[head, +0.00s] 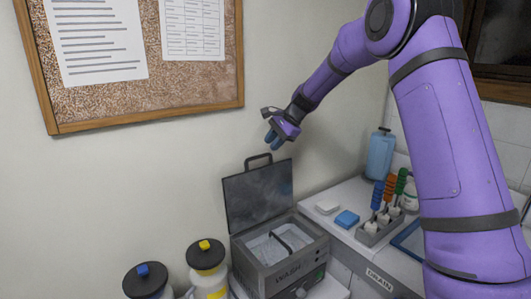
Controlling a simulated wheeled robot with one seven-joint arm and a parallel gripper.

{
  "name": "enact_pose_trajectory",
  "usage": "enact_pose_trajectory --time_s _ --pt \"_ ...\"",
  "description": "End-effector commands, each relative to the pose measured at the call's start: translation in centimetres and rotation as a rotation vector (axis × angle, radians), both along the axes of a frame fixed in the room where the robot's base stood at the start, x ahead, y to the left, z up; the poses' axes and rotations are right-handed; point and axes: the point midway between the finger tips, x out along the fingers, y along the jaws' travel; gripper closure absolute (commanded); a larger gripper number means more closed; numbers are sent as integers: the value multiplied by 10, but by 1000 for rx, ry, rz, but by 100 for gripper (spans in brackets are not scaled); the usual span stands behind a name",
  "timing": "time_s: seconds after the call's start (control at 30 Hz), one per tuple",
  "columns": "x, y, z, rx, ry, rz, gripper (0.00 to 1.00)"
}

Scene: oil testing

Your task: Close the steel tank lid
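The steel tank (284,257), marked "WASH", stands at the lower middle of the head view. Its dark lid (258,195) is raised upright at the back of the tank, with a handle (258,161) on its upper edge. The tank's inside is uncovered and shows a divider. My gripper (271,140) is above and slightly right of the lid's handle, and looks apart from it. Its fingers are small and dark here, and I cannot tell how far apart they are. I see nothing held in it.
Two dark-lidded containers (207,255) (147,281) stand left of the tank. On the counter at right are a blue sponge (346,219), a white block (327,207), a rack (380,228) of coloured-handled tools and a blue bottle (381,155). A corkboard (150,115) hangs behind.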

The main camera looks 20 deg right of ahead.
Motion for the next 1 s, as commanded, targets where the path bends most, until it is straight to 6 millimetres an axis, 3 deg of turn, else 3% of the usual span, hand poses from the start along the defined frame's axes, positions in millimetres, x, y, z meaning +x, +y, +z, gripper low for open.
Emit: enact_pose_trajectory --time_s 0.3,0.7,0.8,1.0 --pt "11 21 -34 0 1 1 75" --pt "13 24 -38 0 0 1 75" --pt "13 24 -38 0 0 1 98" --pt "13 24 -38 0 -1 0 100"
